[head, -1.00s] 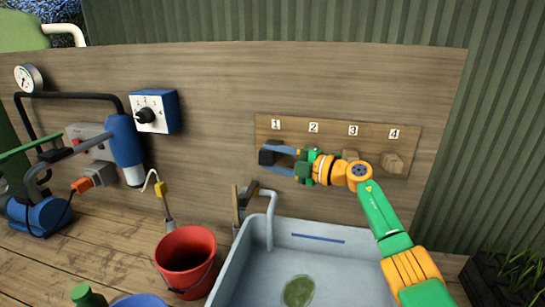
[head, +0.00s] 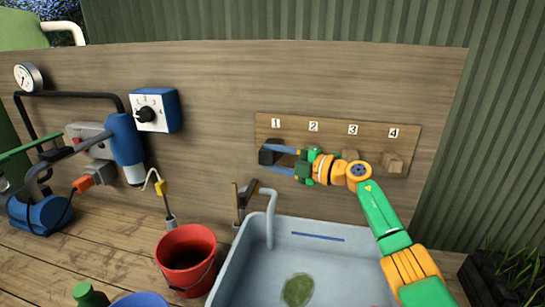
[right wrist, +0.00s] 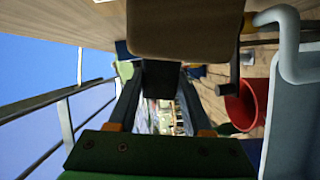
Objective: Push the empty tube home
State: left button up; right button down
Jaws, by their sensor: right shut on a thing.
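A wooden board (head: 338,127) on the wall carries the numbers 1 to 4 and wooden blocks under them. My right gripper (head: 273,158) is at place 1, reaching in from the right. It is shut on a dark, block-like thing (head: 266,157), which also shows between the fingers in the right wrist view (right wrist: 160,76). A brown block (right wrist: 185,30) is close beside it there. I cannot tell a tube apart from this dark thing, nor how deep it sits. The blocks at 3 (head: 350,156) and 4 (head: 393,163) show; place 2 is largely hidden. My left gripper is not in view.
A grey sink (head: 340,262) with a tap (head: 269,215) is below the board. A red bucket (head: 187,260) stands left of it. A blue dial box (head: 155,110) and pump gear (head: 125,150) are further left. The wall between dial and board is clear.

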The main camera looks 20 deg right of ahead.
jog(key=shift+d, duration=0.1)
jog(key=c, duration=0.7)
grip_release()
jog(key=o, duration=0.3)
jog(key=shift+w+d+f, duration=0.1)
jog(key=shift+w, duration=0.05)
jog(key=shift+o, duration=0.8)
jog(key=shift+w+d+f, duration=0.2)
jog(key=shift+w+f, duration=0.05)
jog(key=shift+w, duration=0.05)
jog(key=shift+s, duration=0.1)
jog(key=b, duration=0.2)
jog(key=shift+s+a+b, duration=0.25)
jog(key=shift+b, duration=0.05)
jog(key=s+a+r, duration=0.2)
jog(key=s+a, duration=0.3)
jog(key=s, duration=0.2)
jog(key=shift+s+r, duration=0.2)
jog(key=shift+r, duration=0.1)
